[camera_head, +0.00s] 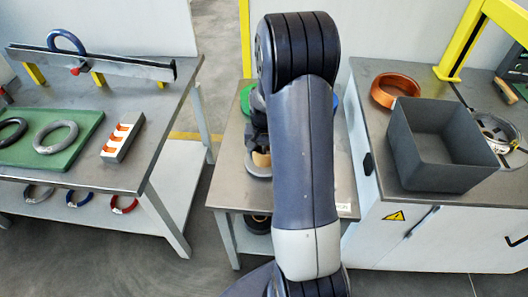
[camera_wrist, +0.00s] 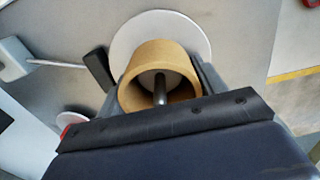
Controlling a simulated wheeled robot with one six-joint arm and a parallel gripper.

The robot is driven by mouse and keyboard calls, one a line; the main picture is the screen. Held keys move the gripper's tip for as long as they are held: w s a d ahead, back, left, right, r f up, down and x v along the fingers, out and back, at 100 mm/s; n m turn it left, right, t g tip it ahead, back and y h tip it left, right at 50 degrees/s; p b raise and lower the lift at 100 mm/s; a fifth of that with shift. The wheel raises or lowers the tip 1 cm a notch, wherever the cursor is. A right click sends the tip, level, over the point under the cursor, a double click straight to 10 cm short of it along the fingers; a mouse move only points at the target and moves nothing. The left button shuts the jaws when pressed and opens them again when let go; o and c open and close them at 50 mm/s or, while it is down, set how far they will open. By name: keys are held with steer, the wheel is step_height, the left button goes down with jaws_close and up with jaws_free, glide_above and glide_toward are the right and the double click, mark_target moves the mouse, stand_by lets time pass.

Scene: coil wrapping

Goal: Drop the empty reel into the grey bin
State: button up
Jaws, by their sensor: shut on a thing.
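The empty reel (camera_wrist: 160,62) is a tan, hollow core, seen close in the wrist view, with a metal pin showing inside it. A pale round disc (camera_wrist: 195,30) lies beyond it; I cannot tell whether they are joined. My gripper (camera_wrist: 155,80) is shut on the reel, one dark finger on each side. In the head view a small tan part of the reel (camera_head: 261,159) shows at the middle table, and my arm hides most of it and my gripper. The grey bin (camera_head: 445,178) stands open on the right bench, to the right of my arm.
A copper coil (camera_head: 394,90) lies behind the bin, and a yellow frame (camera_head: 463,40) rises beyond. A metal round fixture (camera_head: 497,132) is right of the bin. The left table holds a green mat (camera_head: 85,128) with coils and a rack (camera_head: 110,66) with a blue coil.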

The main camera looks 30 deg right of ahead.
steer(key=shift+c, duration=1)
steer(key=shift+r, duration=0.15)
steer(key=shift+r+p, duration=3.4)
steer(key=shift+r, duration=1.25)
steer(key=shift+a+f, duration=0.1)
